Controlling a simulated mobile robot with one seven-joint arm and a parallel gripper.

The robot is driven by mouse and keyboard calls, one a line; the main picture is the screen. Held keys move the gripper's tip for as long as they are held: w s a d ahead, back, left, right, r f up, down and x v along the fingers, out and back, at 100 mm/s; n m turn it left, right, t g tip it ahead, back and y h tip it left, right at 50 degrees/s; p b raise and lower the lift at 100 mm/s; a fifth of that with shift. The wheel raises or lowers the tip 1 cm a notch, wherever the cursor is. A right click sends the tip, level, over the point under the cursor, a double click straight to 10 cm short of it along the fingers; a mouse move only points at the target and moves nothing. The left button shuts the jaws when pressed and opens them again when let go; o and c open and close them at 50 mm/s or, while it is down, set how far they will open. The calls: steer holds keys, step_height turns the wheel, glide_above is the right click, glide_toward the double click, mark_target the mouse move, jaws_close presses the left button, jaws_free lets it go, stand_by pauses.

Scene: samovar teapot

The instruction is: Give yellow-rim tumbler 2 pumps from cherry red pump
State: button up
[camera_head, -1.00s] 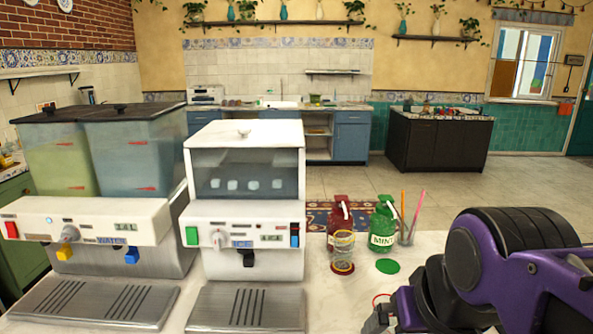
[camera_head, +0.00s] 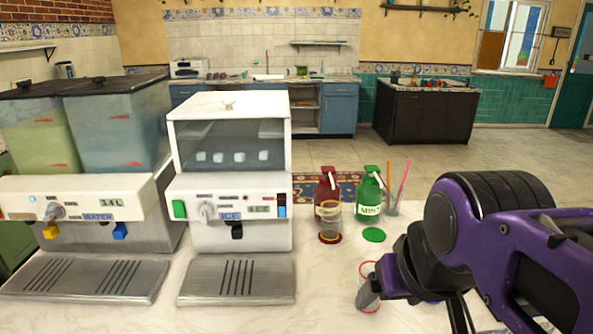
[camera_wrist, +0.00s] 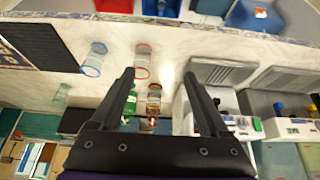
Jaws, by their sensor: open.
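The yellow-rim tumbler (camera_head: 330,222) is clear glass and stands upright on a dark red disc, directly in front of the cherry red pump bottle (camera_head: 325,184). The tumbler hides part of the bottle. In the wrist view, the tumbler (camera_wrist: 154,93) shows beyond and between my fingers, with the cherry bottle (camera_wrist: 152,122) behind it. My gripper (camera_wrist: 159,74) is open and empty, apart from the tumbler. In the head view, my arm hides most of the gripper.
The green mint pump bottle (camera_head: 369,196) stands right of the cherry bottle, behind a green disc (camera_head: 374,235). A red-rim tumbler (camera_head: 369,304) is near my arm. A glass with straws (camera_head: 392,206) stands behind. The ice dispenser (camera_head: 230,215) is left. A blue-rim tumbler (camera_wrist: 95,58) shows in the wrist view.

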jaws_close()
stand_by(1.4)
